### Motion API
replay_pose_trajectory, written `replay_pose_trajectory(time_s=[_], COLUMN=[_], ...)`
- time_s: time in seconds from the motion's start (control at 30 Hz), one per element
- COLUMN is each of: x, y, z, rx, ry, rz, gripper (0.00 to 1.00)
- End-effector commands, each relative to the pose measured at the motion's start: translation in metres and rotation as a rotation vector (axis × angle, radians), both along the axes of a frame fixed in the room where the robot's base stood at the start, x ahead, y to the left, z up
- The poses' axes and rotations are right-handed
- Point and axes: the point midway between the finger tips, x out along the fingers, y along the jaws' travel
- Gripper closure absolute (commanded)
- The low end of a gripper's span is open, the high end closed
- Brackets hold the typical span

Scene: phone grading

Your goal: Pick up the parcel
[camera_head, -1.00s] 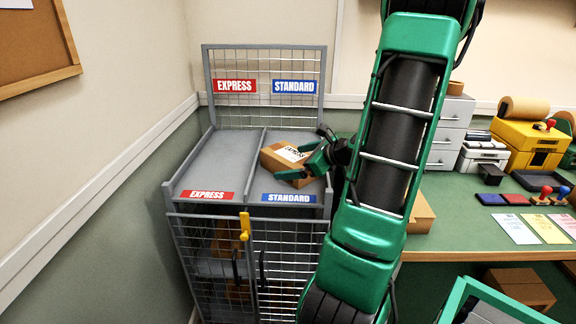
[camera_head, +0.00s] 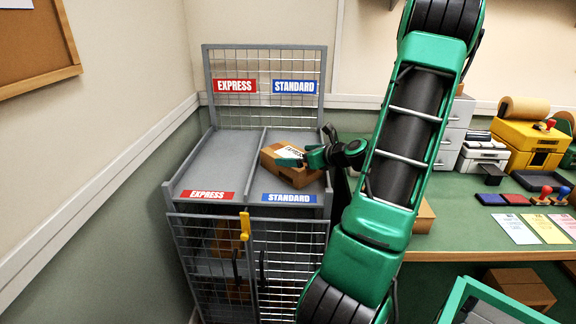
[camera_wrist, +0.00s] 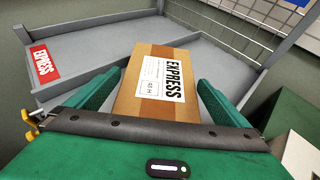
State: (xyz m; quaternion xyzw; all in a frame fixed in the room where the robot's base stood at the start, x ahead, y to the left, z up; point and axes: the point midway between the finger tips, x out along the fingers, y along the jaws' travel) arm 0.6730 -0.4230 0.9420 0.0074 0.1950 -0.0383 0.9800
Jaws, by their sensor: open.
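The parcel (camera_head: 291,174) is a brown cardboard box with a white EXPRESS label. It lies in the right, STANDARD-marked bay of the grey sorting rack (camera_head: 205,166). My gripper (camera_head: 303,158) is over the parcel in the head view and partly hides it. In the wrist view the parcel (camera_wrist: 155,99) lies between the two green fingers of my gripper (camera_wrist: 160,78), which are open. A gap shows beside the right finger; the left finger is close to the parcel's side, and contact cannot be told. The parcel's underside is hidden.
A divider (camera_head: 254,160) separates the STANDARD bay from the empty EXPRESS bay (camera_head: 214,162). A mesh panel (camera_head: 264,62) stands behind the bays. The green worktable (camera_head: 456,222) to the right holds stamps, cards and a yellow machine (camera_head: 527,145).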

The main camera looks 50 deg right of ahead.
Motion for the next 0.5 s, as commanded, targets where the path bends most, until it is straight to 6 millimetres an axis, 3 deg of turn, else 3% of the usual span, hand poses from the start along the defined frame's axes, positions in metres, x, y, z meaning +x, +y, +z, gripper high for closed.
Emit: replay_pose_trajectory(time_s=[0.2,0.5], x=[0.028,0.036], y=[-0.001,-0.002], z=[-0.012,-0.015], rx=[0.001,-0.001], ry=[-0.001,-0.001], rz=[0.003,-0.001], gripper=[0.00,0.00])
